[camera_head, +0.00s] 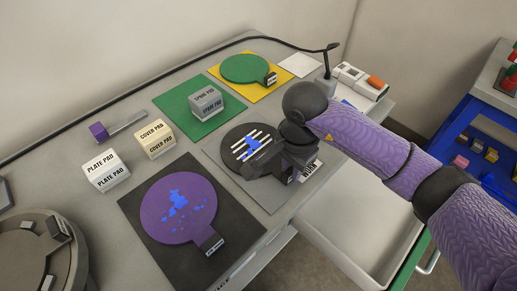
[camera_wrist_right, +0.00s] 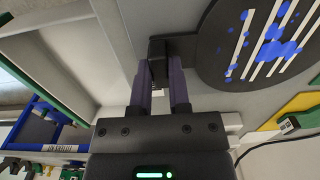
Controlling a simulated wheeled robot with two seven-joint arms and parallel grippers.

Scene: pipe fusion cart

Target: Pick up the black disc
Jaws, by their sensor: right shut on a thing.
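The black disc (camera_head: 232,137), with white stripes and blue blotches, is on or just above a grey mat on the table. I cannot tell whether it is clear of the mat. My right gripper (camera_head: 285,172) is at its lower right side and hides its tab in the head view. In the right wrist view, the fingers of my right gripper (camera_wrist_right: 163,85) are closed on the dark tab at the edge of the disc (camera_wrist_right: 224,60). My left gripper is not in view.
A purple disc (camera_head: 165,212) lies on a dark mat nearer me. Behind are a green disc (camera_head: 245,68), a grey SPARE PAD block (camera_head: 206,104), a cream COVER PAD block (camera_head: 155,138) and a white PLATE PAD block (camera_head: 105,170). An open drawer (camera_head: 365,235) juts out at right.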

